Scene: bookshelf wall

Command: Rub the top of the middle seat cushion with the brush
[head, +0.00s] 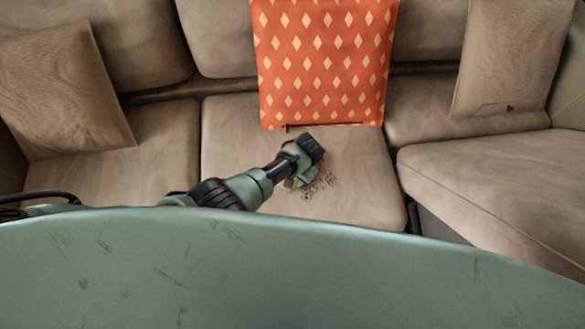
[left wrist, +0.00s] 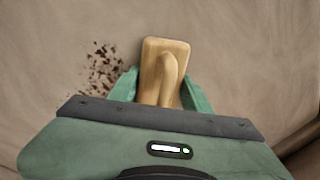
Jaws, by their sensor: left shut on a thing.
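The middle seat cushion (head: 228,158) is beige, with a patch of dark crumbs (head: 318,184) on its top. The crumbs also show in the left wrist view (left wrist: 103,68), to the left of the brush. My left gripper (head: 297,178) is over the cushion, beside the crumbs. In the left wrist view my left gripper (left wrist: 165,92) is shut on the handle of the brush (left wrist: 163,50), which has a pale wooden back. The bristles are hidden beneath it, and I cannot tell whether they touch the cushion. My right gripper is in neither view.
An orange pillow with pale diamonds (head: 325,60) leans on the backrest behind the middle cushion. Beige pillows stand at the left (head: 65,90) and right (head: 512,55). The right seat section (head: 490,190) extends forward. The middle cushion's left part is clear.

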